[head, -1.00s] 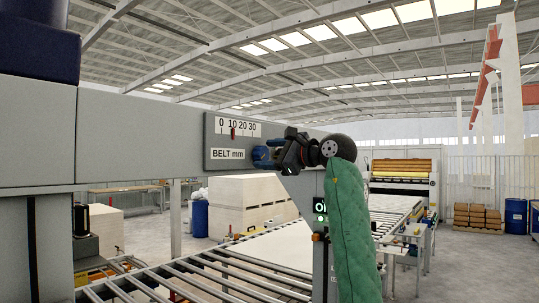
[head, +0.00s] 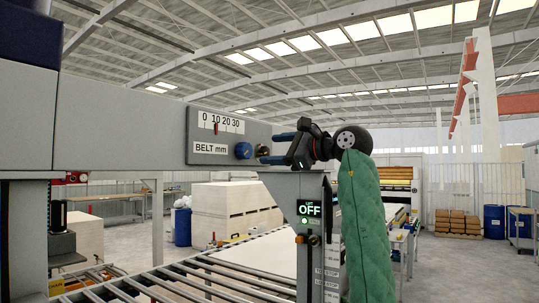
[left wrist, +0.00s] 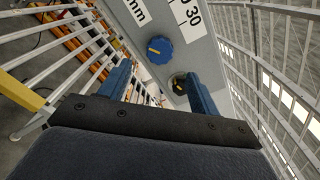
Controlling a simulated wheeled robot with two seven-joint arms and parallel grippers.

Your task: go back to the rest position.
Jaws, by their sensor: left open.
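My left gripper (head: 272,148) shows in the head view at the end of my green-sleeved arm. Its two blue fingers point left and are apart, with nothing between them. The blue knob (head: 243,150) on the grey belt panel (head: 212,160) is just left of the fingertips, with a small gap. In the left wrist view the open fingers (left wrist: 157,70) show with the blue knob (left wrist: 160,49) ahead of them. A small dark round fitting (left wrist: 178,83) lies near the right finger. The scale (head: 222,121) has its red pointer near 10. My right gripper is not in view.
A grey post with a display (head: 310,208) reading OFF stands below my gripper, close to my sleeve. A long grey beam (head: 120,130) carries the panel. A roller conveyor (head: 190,285) runs below. Open air lies above my gripper.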

